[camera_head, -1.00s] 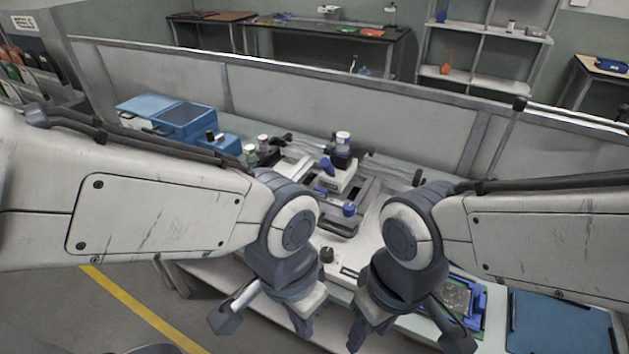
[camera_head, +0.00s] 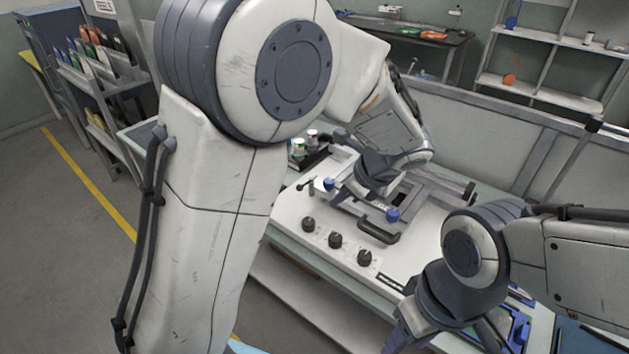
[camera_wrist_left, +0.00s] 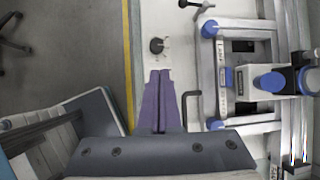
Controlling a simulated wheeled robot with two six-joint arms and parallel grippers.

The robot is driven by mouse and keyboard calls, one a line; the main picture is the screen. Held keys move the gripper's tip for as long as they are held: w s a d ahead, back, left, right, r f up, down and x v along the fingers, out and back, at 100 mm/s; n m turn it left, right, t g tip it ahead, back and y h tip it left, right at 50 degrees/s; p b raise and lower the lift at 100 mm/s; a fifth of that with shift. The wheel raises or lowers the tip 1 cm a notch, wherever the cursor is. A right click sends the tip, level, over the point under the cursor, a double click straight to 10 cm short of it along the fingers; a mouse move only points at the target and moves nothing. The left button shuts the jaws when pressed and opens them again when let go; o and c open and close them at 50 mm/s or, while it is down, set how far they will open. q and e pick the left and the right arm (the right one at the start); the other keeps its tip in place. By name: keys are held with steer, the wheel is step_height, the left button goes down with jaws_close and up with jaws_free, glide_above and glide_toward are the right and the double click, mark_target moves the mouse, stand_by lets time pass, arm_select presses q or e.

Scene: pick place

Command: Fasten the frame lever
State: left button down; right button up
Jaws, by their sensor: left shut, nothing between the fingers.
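The metal frame (camera_head: 425,200) lies on the white machine bed, with a blue knob (camera_head: 393,214) at its near right corner and another blue knob (camera_head: 328,184) at its left. In the left wrist view, blue knobs (camera_wrist_left: 210,28) (camera_wrist_left: 214,124) sit at two frame corners; I cannot tell which belongs to the frame lever.
Black dials (camera_head: 335,240) line the front of the machine. A black bar handle (camera_head: 378,234) stands at the frame's near side. A low partition (camera_head: 480,135) runs behind the bench. Jars (camera_head: 298,148) stand at the back left.

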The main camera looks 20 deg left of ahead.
arm_select(q)
steer(key=w+m, duration=0.1)
steer(key=w+a+m+y, duration=0.1)
steer(key=w, duration=0.1)
steer(key=w+a+m+t, duration=0.1)
steer(key=w, duration=0.1)
steer(key=shift+f, duration=0.25)
steer(key=shift+f, duration=0.1)
steer(key=x, duration=1)
steer(key=shift+a, duration=0.25)
steer(key=shift+w+a+p, duration=0.25)
steer(key=shift+w+a, duration=0.05)
steer(key=shift+a, duration=0.25)
steer(key=shift+w+a+p, duration=0.25)
steer(key=shift+w+a, duration=0.05)
steer(key=shift+a, duration=0.2)
steer(key=shift+w+a+f, duration=0.2)
steer(key=shift+w+a, duration=0.15)
steer(key=shift+a, duration=0.15)
